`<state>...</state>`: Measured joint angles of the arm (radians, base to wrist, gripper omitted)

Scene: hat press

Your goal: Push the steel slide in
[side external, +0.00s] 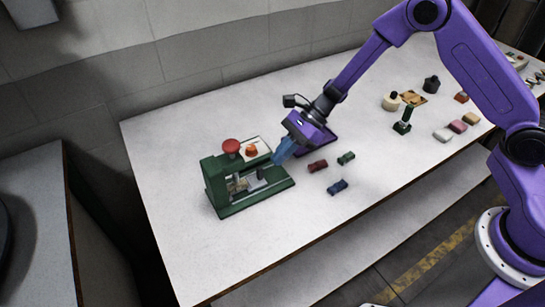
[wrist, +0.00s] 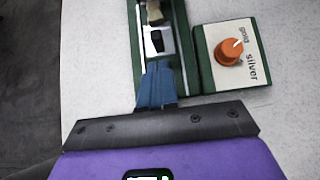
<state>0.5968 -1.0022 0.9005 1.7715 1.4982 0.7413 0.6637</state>
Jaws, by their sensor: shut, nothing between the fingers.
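The green hat press (side external: 236,203) stands at the left of the table with a red button (side external: 231,146) on top. Its steel slide (side external: 252,186) lies in the low green channel, partly hidden by the press frame. In the wrist view the slide (wrist: 167,52) is a pale strip between green rails, with a black part on it. My gripper (side external: 277,160) is shut and empty, its blue fingers pointing down at the right end of the press. In the wrist view the fingertips (wrist: 157,66) are at the near end of the channel; whether they touch the slide I cannot tell.
An orange knob (wrist: 229,51) on a plate marked gold and silver sits beside the channel. Small red (side external: 317,166), green (side external: 346,158) and blue (side external: 337,187) cars stand right of my gripper. Other small objects are farther right. The table's front left is clear.

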